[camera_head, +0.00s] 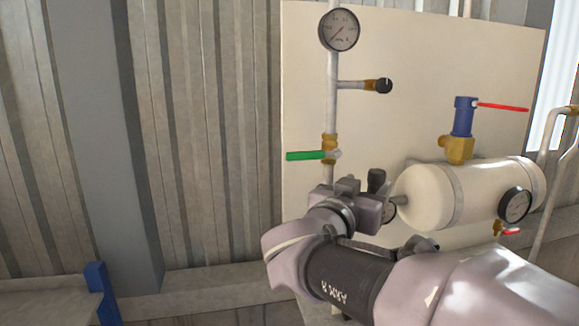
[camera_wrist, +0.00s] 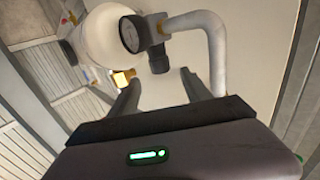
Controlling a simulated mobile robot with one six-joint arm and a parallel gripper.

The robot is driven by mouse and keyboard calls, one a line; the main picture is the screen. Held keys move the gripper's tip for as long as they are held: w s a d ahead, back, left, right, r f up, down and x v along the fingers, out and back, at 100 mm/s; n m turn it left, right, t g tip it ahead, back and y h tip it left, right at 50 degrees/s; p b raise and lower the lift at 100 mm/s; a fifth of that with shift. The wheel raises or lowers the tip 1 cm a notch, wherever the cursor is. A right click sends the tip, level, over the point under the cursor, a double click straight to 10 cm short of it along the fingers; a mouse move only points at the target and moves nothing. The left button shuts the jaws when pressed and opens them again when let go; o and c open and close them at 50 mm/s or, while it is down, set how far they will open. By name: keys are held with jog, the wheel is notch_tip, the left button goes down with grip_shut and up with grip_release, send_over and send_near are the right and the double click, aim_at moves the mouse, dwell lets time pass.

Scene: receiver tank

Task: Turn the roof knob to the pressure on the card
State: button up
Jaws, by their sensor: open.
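My gripper (camera_head: 350,190) is in front of the pale panel, left of the cream tank. In the wrist view my gripper (camera_wrist: 158,78) is open and empty. A black knob (camera_wrist: 158,58) sits just beyond the fingertips, roughly between them, beside a round gauge (camera_wrist: 132,34). A dark knob (camera_head: 376,179) shows beside my gripper in the head view. Another black knob (camera_head: 384,86) ends a brass-fitted branch pipe higher up. I cannot tell from any label which one is the roof knob. I cannot make out the card in either view.
A large gauge (camera_head: 339,30) tops the vertical pipe; a green lever (camera_head: 305,155) sits lower on it. The cream tank (camera_head: 470,195) carries a blue valve (camera_head: 463,117) with a red lever (camera_head: 502,107). A white bent pipe (camera_wrist: 215,50) stands close to my right finger.

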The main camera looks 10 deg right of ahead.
aim_at(373, 176)
jog(key=p+x, duration=0.1)
jog(key=x, duration=0.5)
jog(key=shift+s+a, duration=0.1)
grip_shut()
jog(key=shift+a+r+m+g+h+p, duration=0.2)
jog(key=shift+m+g+h+p, duration=0.4)
jog(key=shift+g+h+p, duration=0.1)
jog(key=shift+f+m+g+h, duration=0.15)
jog(key=shift+m+g+h, duration=0.15)
jog(key=shift+g, duration=0.1)
